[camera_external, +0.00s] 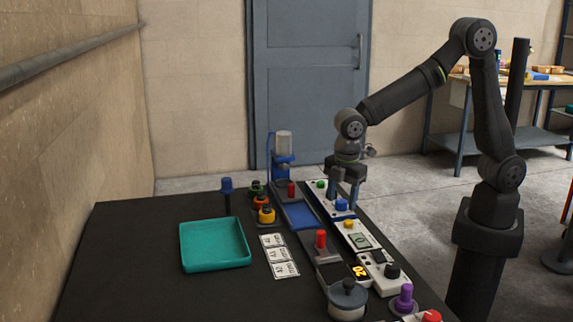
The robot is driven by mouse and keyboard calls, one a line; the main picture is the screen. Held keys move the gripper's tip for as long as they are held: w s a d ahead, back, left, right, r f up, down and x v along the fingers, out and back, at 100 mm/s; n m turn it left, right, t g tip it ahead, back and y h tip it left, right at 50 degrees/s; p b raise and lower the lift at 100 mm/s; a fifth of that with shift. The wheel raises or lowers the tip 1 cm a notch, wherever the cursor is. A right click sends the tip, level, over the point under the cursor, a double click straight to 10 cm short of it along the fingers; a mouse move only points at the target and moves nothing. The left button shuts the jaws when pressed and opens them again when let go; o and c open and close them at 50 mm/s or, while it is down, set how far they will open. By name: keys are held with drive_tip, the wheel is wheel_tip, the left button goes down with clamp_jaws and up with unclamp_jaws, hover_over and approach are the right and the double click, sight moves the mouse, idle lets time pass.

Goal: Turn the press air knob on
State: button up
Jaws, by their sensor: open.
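My gripper (345,197) points down over a long white control box (322,198) on the black table. Its fingers are apart, and nothing shows held between them. A blue knob (341,205) on the near end of that box sits right at the fingertips, between or just below them; I cannot tell whether they touch it. A green button (320,184) is at the far end of the same box. No label is readable, so I cannot confirm which control is the press air knob. The blue press (283,160) with a clear cylinder stands just left of the box.
A teal tray (247,262) lies at left, with white label cards (284,270) beside it. Small knobs (266,214) and a blue-topped post (227,185) stand behind. The table's left side is clear.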

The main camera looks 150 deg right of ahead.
drive_tip(key=shift+f, duration=0.4)
drive_tip(key=c, duration=1)
drive_tip(key=shift+o, duration=0.2)
